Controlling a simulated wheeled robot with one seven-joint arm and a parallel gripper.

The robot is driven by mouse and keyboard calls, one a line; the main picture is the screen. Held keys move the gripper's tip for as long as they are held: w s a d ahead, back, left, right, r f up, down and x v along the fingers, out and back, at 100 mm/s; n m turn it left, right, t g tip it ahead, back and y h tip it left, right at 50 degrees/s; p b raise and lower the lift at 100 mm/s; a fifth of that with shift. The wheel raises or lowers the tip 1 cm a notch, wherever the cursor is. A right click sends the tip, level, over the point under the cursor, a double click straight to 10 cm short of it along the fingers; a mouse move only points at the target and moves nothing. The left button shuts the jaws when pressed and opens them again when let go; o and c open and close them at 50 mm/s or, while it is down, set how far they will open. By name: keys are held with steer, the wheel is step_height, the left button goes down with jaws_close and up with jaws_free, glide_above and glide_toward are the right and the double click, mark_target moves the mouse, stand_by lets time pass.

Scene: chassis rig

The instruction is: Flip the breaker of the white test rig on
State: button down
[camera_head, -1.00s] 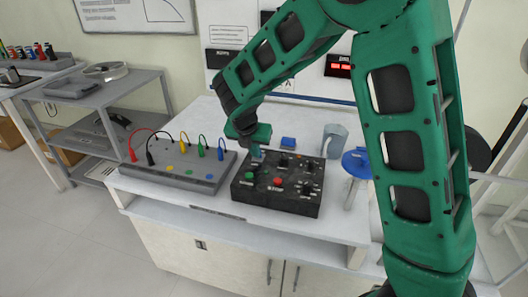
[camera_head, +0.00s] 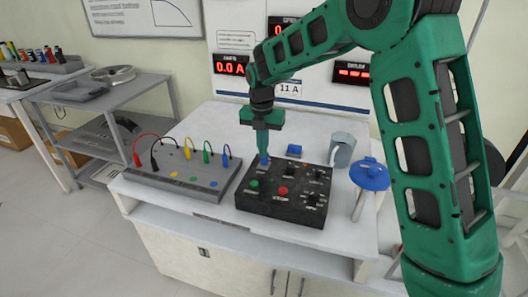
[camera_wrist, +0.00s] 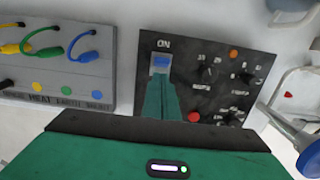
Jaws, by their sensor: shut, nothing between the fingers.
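The white test rig (camera_head: 152,192) is a white bench with a black control box (camera_head: 300,216) on it. The breaker is a small blue lever in a pale frame at the box's far left corner; it shows in the wrist view (camera_wrist: 161,61) below the label ON. My gripper (camera_head: 264,156) points down at the breaker with its green fingers shut and nothing between them. In the wrist view the fingertips (camera_wrist: 160,83) are right at the breaker and cover its lower part. I cannot tell whether they touch it or which way the lever sits.
A grey terminal block (camera_head: 180,174) with coloured leads stands left of the box. A blue block (camera_head: 294,150), a grey mug (camera_head: 342,150) and a blue round-topped stand (camera_head: 370,174) are behind and right. A red display (camera_head: 231,64) on the back panel reads 0.0 A.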

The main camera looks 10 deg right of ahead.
steer(key=shift+r, duration=0.55)
step_height(320, 180, up, 11)
steer(key=s, duration=0.1)
steer(key=shift+s+a+r, duration=0.2)
steer(key=shift+s+a, duration=0.05)
steer(key=shift+a, duration=0.2)
stand_by(0.3)
